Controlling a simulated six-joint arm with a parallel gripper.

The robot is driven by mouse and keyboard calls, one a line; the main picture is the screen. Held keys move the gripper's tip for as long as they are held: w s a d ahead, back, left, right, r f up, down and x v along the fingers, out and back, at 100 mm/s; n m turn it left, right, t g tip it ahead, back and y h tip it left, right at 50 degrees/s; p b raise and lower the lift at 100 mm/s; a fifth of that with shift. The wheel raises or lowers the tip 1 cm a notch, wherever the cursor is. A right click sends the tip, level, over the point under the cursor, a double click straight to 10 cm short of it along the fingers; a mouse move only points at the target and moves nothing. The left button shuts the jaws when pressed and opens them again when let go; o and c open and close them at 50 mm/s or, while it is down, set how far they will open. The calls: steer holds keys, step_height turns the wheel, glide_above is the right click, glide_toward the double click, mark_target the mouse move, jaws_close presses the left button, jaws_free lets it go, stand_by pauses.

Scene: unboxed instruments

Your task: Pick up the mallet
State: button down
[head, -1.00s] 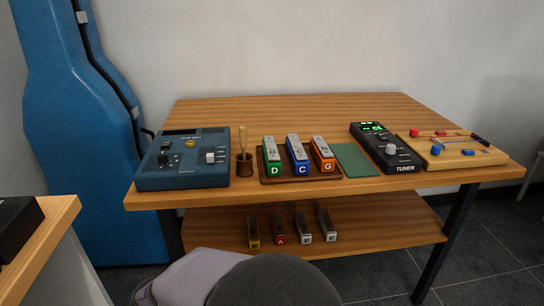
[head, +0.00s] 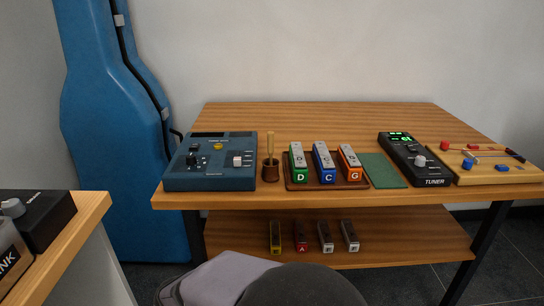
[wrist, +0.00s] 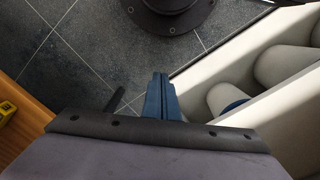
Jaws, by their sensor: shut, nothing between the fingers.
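No mallet can be made out with certainty. On the right end of the table, a wooden board (head: 520,174) carries thin rods and small red and blue pieces; a dark-ended rod (head: 496,151) lies across its back. A pale upright stick (head: 270,144) stands in a small brown cup (head: 270,172) left of the middle. Either could be the mallet; they are too small to tell. My gripper (wrist: 160,76) shows in the wrist view, its blue fingers together and empty above the dark tiled floor, away from the table top. The head view does not show it.
The wooden table (head: 330,114) also holds a blue device (head: 212,178), a brown tray (head: 330,186) of labelled blocks, a green mat (head: 384,170) and a black tuner (head: 414,160). Its back strip is clear. Below, a shelf (head: 400,240) holds several small blocks. A cream bin (wrist: 228,64) stands near my gripper.

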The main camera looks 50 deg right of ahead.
steer(key=c, duration=1.7)
jaws_free()
steer(key=shift+o, duration=0.2)
steer(key=s+d+r+m+g+p, duration=0.15)
steer(key=d+r+p, duration=0.25)
steer(key=r+p, duration=0.6)
steer(key=s+d+r+m+p, duration=0.2)
steer(key=d+r+m+p, duration=0.15)
steer(key=r+p, duration=0.7)
step_height(320, 180, up, 24)
steer(key=n+t+p, duration=0.3)
steer(key=n+p, duration=0.2)
steer(key=p, duration=2)
glide_above(270, 134)
steer(key=s+d, duration=0.1)
steer(key=shift+s+f, duration=0.1)
